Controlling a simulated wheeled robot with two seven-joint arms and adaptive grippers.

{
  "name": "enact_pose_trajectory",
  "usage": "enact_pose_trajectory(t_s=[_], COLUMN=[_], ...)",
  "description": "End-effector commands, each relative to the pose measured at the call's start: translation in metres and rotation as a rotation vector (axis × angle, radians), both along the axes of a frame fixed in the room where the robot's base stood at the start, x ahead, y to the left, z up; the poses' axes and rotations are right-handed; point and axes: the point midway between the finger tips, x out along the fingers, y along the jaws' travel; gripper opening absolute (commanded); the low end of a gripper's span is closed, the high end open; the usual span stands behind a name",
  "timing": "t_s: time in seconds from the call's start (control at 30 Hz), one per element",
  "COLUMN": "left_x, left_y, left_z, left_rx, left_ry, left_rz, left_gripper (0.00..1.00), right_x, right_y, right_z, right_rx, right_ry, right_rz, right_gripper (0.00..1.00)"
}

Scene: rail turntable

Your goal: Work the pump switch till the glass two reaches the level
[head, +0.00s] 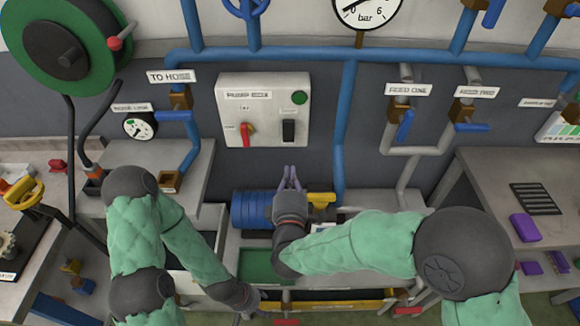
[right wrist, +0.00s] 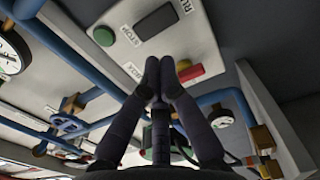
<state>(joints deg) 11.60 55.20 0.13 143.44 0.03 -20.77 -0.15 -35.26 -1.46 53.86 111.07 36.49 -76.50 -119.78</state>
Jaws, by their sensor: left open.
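The white pump switch box (head: 263,110) is on the back wall. It carries a red-handled knob (head: 246,134), a black switch (head: 288,130) and a green lamp (head: 299,97). The black switch also shows in the right wrist view (right wrist: 156,20), near lettering that partly reads RUN and STOP. My right gripper (head: 290,170) points up below the box, apart from the switch in the head view. Its fingertips meet in the right wrist view (right wrist: 159,65), with nothing between them. My left gripper (head: 262,303) is low at the bottom centre, partly hidden and open. I cannot identify glass two.
Blue pipes run around the box, one down its right side (head: 345,120). FEED ONE (head: 408,89) and FEED TWO (head: 477,91) valves are to the right. A green hose reel (head: 68,48) is upper left.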

Motion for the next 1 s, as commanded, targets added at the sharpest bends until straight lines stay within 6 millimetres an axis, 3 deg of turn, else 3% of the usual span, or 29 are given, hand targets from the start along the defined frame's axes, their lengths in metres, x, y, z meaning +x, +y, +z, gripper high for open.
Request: enact_pose_trajectory(t_s=[0.4, 0.6, 1.0], left_x=[0.0, 0.0, 0.0], left_y=[0.0, 0.0, 0.0], left_z=[-0.028, -0.039, -0.043], left_rx=[0.0, 0.0, 0.0], left_ry=[0.0, 0.0, 0.0], left_rz=[0.0, 0.0, 0.0], left_gripper=[0.57, 0.57, 0.57], right_x=[0.077, 0.106, 0.123], right_y=[-0.001, -0.001, 0.0], right_z=[-0.003, -0.003, 0.0], right_rx=[0.001, 0.0, 0.0], right_ry=[-0.002, -0.001, -0.001], right_rz=[-0.002, -0.001, 0.001], right_gripper=[0.0, 0.0, 0.0])
